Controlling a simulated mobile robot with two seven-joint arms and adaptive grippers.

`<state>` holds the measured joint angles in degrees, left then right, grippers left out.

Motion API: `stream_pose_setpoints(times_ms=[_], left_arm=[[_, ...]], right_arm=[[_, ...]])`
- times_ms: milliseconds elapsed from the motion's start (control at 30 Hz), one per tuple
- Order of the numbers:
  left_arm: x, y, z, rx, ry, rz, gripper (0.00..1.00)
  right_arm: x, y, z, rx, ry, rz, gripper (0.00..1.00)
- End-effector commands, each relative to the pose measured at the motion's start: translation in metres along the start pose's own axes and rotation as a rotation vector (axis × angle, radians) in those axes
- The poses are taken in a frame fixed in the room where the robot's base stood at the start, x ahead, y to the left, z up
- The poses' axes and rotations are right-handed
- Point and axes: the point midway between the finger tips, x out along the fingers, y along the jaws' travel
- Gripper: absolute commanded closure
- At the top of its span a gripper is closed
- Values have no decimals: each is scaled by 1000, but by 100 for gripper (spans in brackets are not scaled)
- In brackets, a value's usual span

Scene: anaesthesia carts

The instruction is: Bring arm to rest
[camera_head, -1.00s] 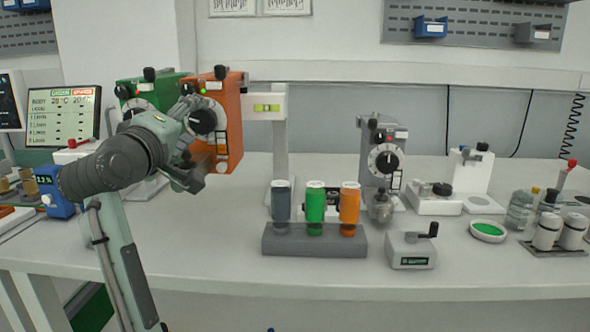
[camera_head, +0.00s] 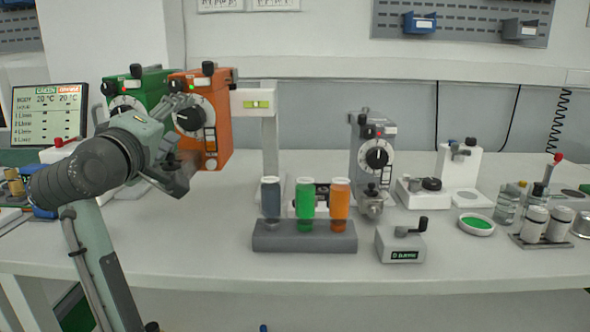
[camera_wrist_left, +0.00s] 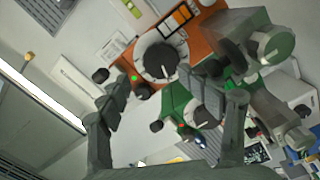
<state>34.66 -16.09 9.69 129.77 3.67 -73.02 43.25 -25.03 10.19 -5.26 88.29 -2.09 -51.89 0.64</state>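My left arm comes in from the left in the head view. Its gripper (camera_head: 184,148) is raised in front of the orange vaporizer (camera_head: 218,135), which has a black and white dial. The green vaporizer (camera_head: 153,87) stands just left of it, partly hidden behind the gripper. In the left wrist view the gripper (camera_wrist_left: 168,88) has its fingers spread wide with nothing held between them. The orange vaporizer's dial (camera_wrist_left: 160,58) shows between the fingers, beyond them. I cannot tell whether a finger touches either unit. My right gripper is not in view.
A grey rack (camera_head: 304,237) holds grey, green and orange bottles. A grey vaporizer (camera_head: 375,157), a small crank box (camera_head: 400,243), a green-filled dish (camera_head: 476,223) and white canisters (camera_head: 535,224) stand further right. A monitor (camera_head: 48,114) is at left. The bench front (camera_head: 300,276) is clear.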

Motion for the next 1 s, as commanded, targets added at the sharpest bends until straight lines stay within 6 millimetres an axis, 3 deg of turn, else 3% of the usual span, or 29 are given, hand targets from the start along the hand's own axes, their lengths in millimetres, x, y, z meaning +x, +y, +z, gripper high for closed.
stream_pose_setpoints(times_ms=[233, 667, 1000], left_arm=[[-43, 1, -1, 1, 4, 3, 33], [42, -3, 0, 0, -3, -7, 33], [42, -1, -1, 594, 1, -31, 33]], right_arm=[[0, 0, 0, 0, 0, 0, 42], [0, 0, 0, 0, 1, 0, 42], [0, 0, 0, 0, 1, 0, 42]])
